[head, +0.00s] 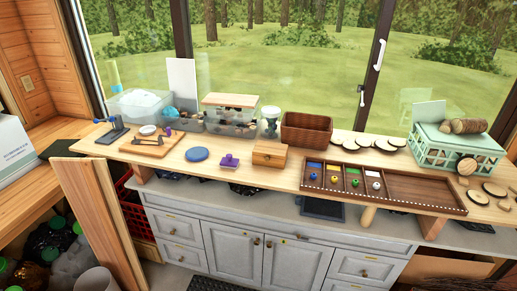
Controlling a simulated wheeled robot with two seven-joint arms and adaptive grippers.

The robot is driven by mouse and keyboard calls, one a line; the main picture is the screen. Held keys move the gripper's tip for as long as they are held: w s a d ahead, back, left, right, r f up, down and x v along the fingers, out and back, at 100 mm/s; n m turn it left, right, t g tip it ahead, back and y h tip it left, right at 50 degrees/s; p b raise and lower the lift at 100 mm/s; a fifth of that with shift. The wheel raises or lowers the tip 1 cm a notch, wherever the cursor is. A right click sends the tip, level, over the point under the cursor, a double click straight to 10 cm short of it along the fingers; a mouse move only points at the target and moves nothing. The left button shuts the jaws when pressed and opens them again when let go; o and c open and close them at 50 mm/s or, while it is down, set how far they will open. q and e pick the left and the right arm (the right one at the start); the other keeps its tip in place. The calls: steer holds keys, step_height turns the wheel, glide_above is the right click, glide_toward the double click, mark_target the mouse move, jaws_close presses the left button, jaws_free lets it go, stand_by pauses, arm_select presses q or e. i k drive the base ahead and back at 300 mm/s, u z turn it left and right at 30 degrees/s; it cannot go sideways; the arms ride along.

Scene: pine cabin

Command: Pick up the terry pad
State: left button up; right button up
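A flat, round blue pad (197,154) lies on the wooden worktop, left of the middle; it looks like the terry pad, though its cloth texture is too small to tell. Nothing lies on it, and the wood around it is bare. To its right, apart from it, sits a small purple piece (229,161) with a knob on top. Neither of my grippers shows in the head view.
The worktop (333,195) also holds a small wooden box (269,154), a divided tray (420,188) and a cutting board (152,143) with small items. Clear bins (232,121) and a brown basket (306,130) stand behind. An upright plank (97,215) leans at the front left.

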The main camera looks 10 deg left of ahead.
mark_target(227, 163)
steer(key=u, duration=0.05)
steer(key=i, duration=1.35)
steer(key=u, duration=0.45)
